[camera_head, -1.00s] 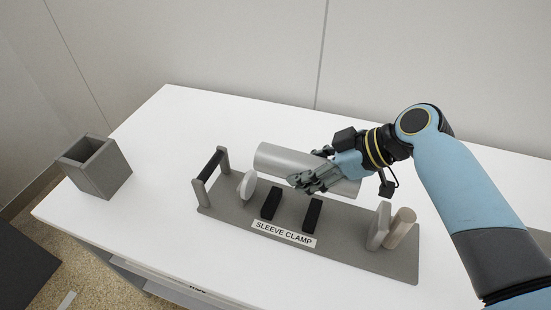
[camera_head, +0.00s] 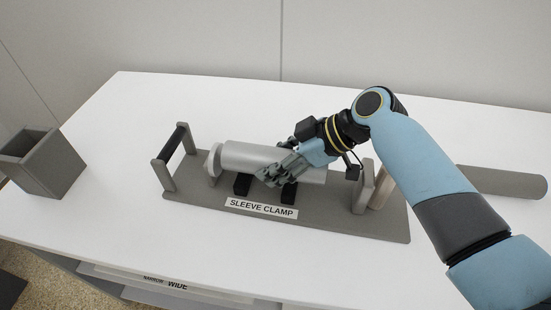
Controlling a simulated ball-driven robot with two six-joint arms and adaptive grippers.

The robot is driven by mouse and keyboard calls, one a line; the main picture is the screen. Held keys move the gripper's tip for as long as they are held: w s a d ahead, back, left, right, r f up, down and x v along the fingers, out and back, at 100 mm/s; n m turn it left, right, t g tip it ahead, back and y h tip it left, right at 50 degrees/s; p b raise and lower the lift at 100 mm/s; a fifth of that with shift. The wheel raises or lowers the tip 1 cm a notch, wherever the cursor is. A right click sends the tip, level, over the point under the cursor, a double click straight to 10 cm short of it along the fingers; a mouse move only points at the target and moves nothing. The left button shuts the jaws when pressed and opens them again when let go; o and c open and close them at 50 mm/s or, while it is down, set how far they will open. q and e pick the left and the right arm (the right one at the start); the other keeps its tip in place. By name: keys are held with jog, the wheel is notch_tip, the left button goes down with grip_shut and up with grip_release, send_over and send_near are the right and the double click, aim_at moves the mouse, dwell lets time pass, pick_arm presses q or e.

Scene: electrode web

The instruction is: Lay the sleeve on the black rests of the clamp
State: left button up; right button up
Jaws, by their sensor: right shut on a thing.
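The sleeve (camera_head: 245,157), a light grey cylinder, lies level along the sleeve clamp (camera_head: 340,222). My right gripper (camera_head: 276,176) is shut on it right of its middle. The sleeve is over the two black rests, the left rest (camera_head: 242,185) and the right rest (camera_head: 289,192), whose upper parts are hidden. I cannot tell whether it touches them. Its left end is close to the round pale pad (camera_head: 213,163). Its right end is short of the upright plate (camera_head: 362,187) at the right. My left gripper is not in view.
A grey open box (camera_head: 52,166) stands at the far left. A grey cylinder (camera_head: 510,182) lies on the white table (camera_head: 120,200) behind my right arm. A bracket with a black bar (camera_head: 174,143) rises at the clamp's left end. The table's front left is clear.

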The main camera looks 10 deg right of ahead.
jog(key=shift+f+b, duration=0.3)
jog(key=shift+f, duration=0.4)
jog(key=shift+f+b, duration=0.4)
jog(key=shift+f, duration=0.1)
jog(key=o, duration=1.7)
jog(key=shift+r, duration=0.15)
jog(key=shift+r+p, duration=4.5)
jog(key=shift+r, duration=0.4)
